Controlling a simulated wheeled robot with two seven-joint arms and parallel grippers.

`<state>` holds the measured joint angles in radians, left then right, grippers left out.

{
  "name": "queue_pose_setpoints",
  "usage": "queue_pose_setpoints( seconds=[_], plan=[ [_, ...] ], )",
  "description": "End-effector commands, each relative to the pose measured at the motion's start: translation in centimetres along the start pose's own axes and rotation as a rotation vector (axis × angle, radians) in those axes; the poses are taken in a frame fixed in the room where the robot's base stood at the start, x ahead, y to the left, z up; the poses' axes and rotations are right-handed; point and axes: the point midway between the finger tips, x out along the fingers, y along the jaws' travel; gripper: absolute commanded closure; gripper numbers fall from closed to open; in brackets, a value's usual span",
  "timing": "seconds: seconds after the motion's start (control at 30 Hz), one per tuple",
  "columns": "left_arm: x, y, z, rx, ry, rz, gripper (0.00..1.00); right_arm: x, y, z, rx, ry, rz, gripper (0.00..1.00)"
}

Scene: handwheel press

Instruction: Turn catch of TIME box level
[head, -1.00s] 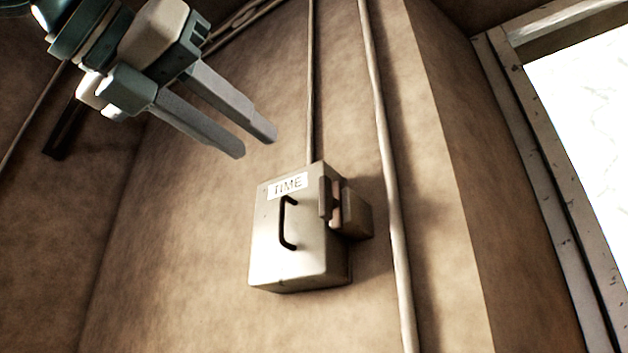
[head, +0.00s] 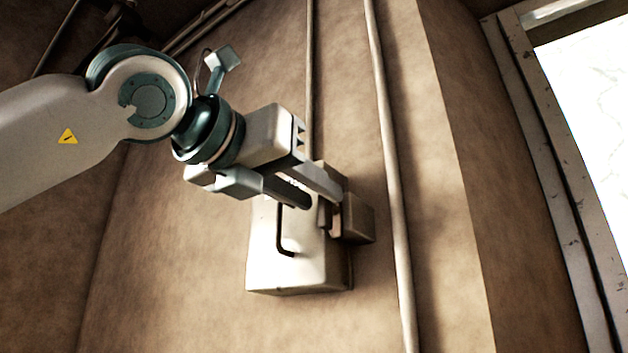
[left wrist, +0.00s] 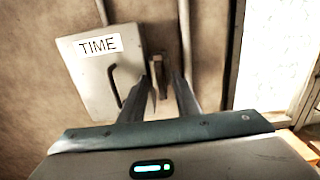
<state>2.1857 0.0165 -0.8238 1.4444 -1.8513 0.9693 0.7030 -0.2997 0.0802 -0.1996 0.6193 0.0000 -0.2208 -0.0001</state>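The TIME box (head: 300,270) is a pale metal box on the brown wall with a dark bar handle (head: 281,235) on its front. The box also shows in the left wrist view (left wrist: 100,75), with its TIME label readable. The catch (head: 325,214) is a small upright brown piece at the box's right edge, partly hidden by my fingers; it also shows in the left wrist view (left wrist: 160,75). My left gripper (head: 323,197) is in front of the box's upper right, close to the catch. Its fingers are apart, one toward each side of the catch. I cannot tell whether they touch it. My right gripper is not in view.
A small side block (head: 358,219) sticks out right of the box. Vertical pipes run up the wall, one (head: 390,150) right of the box. A bright window (head: 590,120) is at the far right. The wall below the box is clear.

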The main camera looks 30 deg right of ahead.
Motion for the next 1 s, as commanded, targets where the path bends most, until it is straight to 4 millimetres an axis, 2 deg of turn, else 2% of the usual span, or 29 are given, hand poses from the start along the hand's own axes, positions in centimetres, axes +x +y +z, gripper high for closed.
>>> queue_pose_setpoints(
  seconds=[0.13, 0.43, 0.47, 0.57, 0.6, 1.0],
  plan=[
    [0.82, 0.02, 0.02, 0.0, 0.001, 0.001, 0.7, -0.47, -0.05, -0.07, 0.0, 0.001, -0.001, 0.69],
    [0.96, 0.02, -0.07, 0.0, 0.001, 0.001, 0.7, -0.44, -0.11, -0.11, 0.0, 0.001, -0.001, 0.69],
    [0.96, 0.02, -0.07, 0.0, 0.001, 0.001, 0.73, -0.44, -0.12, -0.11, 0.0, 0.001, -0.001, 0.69],
    [0.95, 0.02, -0.06, 0.0, 0.001, 0.001, 0.97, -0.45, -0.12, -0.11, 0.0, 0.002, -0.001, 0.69],
    [0.95, 0.02, -0.05, 0.0, 0.001, 0.001, 1.0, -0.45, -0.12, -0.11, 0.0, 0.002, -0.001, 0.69],
    [0.94, 0.02, -0.1, 0.03, 0.0, 0.001, 1.0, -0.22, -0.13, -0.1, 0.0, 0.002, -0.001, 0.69]
  ],
)
